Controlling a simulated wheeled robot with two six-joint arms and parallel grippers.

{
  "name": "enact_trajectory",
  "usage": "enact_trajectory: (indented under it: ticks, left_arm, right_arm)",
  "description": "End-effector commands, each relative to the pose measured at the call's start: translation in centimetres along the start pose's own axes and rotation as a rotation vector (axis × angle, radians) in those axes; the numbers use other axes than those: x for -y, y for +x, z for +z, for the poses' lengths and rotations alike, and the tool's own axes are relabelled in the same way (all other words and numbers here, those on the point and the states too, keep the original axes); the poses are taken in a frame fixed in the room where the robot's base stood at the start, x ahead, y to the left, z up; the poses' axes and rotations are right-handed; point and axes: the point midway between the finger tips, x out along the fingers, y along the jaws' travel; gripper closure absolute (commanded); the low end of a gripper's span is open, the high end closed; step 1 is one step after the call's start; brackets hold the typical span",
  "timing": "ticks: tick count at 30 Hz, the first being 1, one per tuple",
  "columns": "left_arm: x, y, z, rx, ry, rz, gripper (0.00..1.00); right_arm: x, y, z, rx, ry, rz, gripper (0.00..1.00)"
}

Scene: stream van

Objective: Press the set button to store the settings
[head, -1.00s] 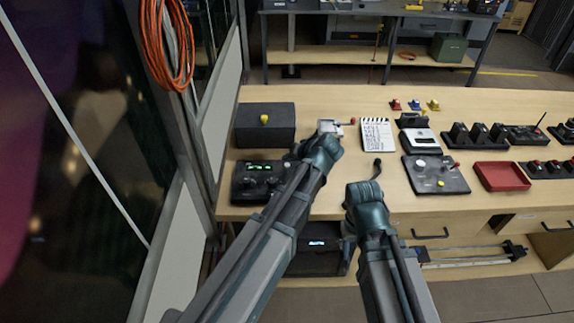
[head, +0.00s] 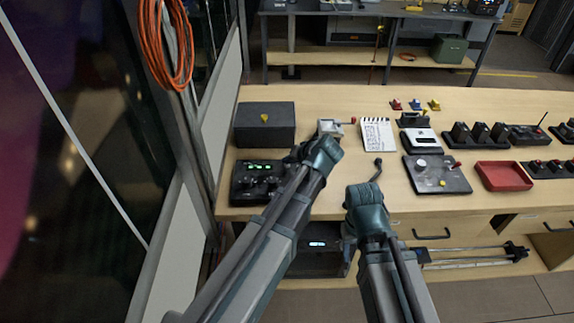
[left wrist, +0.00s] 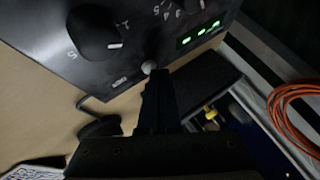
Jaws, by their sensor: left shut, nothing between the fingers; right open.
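A black control box (head: 258,182) with a lit green display (head: 262,166) and dark knobs stands at the left end of the bench. In the left wrist view the panel shows a large black knob (left wrist: 92,35), the green display (left wrist: 200,33) and a small pale round button (left wrist: 149,67) with a small label that I cannot read surely. My left gripper (left wrist: 157,82) is shut and empty, its tip right at this button; whether it touches is unclear. In the head view my left gripper (head: 298,152) is at the box's right side. My right gripper (head: 376,172) is open over the bench's front edge, apart from the box.
A dark box with a yellow knob (head: 264,118) stands behind the control box. A white notepad (head: 378,134), a switch panel (head: 436,174) and a red tray (head: 502,175) lie further right. A window wall (head: 203,140) borders the left side.

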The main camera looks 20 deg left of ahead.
Motion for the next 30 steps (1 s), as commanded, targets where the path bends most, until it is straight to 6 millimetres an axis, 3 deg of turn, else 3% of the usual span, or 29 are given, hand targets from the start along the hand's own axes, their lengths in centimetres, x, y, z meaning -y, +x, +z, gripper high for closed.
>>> enact_trajectory:
  ticks: [20,30]
  left_arm:
    - [-0.2,0.3,0.2,0.0,0.0,0.0,1.0]
    - [0.6,-0.8,-0.6,0.0,0.0,0.0,1.0]
  right_arm:
    - [0.0,0.4,0.0,0.0,0.0,0.0,0.5]
    - [-0.1,-1.2,0.1,0.0,0.0,0.0,0.5]
